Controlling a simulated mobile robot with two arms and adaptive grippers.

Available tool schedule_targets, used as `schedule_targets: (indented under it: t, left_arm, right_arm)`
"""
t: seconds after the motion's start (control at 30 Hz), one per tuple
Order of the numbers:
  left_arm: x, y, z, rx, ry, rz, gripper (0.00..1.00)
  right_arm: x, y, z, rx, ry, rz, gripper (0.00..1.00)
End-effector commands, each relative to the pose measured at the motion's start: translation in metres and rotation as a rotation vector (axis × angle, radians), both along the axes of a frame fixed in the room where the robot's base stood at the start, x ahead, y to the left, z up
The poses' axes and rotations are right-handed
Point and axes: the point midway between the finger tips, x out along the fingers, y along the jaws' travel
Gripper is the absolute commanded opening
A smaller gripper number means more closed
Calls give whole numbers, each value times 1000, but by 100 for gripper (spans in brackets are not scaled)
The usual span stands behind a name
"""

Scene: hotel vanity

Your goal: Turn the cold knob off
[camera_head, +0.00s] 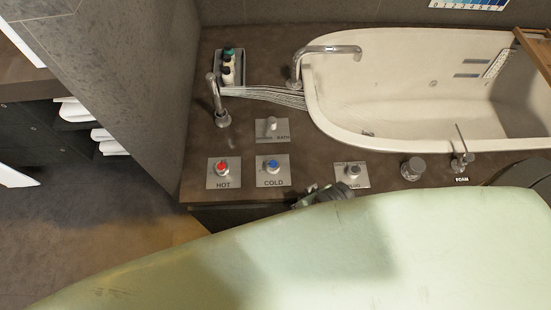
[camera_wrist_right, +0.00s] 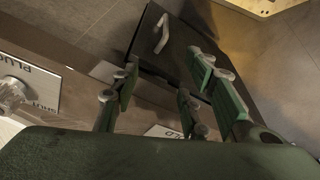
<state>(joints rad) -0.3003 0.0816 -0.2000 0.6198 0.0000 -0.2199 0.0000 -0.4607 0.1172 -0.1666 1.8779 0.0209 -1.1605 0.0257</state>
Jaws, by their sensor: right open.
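The cold knob (camera_head: 273,166) is blue-topped and stands on a square plate (camera_head: 264,181) marked COLD, left of the tub. In the right wrist view part of that plate (camera_wrist_right: 160,131) shows with the letters "LD"; its knob is hidden there. My right gripper (camera_head: 322,194) is to the right of the cold plate, in front of the plug plate, apart from the cold knob. In the right wrist view my right gripper (camera_wrist_right: 165,92) has its fingers spread, with nothing between them. My left gripper is not in view.
A red hot knob (camera_head: 222,168) stands left of the cold one, and a lever plate (camera_head: 271,130) behind. The plug knob (camera_head: 353,171) is close by the right gripper. The white tub (camera_head: 400,85) fills the back right. Pale streaks (camera_head: 265,96) run from the spout (camera_head: 212,92) towards it.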

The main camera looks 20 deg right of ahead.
Motion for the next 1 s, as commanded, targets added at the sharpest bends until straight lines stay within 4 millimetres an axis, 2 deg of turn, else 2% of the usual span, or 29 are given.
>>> schedule_targets:
  t: [0.03, 0.17, 0.27, 0.4, 0.6, 0.7, 0.83, 1.0]
  left_arm:
    - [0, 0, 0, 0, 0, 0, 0]
    - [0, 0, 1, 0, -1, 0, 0]
    - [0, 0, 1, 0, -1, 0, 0]
    - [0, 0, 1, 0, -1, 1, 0]
    - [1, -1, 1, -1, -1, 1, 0]
    - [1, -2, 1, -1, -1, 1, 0]
    - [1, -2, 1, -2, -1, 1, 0]
    - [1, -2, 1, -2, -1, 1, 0]
  right_arm:
    - [7, 3, 18, 9, -13, 0, 41]
    - [21, 17, 61, 41, -30, -2, 41]
    - [38, 40, 100, 93, -40, 7, 41]
    - [54, 69, 123, 151, -11, 19, 41]
    - [78, 98, 132, 181, 53, 24, 41]
    - [95, 103, 131, 165, 101, 5, 41]
    - [121, 95, 126, 108, 169, -60, 41]
    - [149, 69, 125, 31, 224, -178, 41]
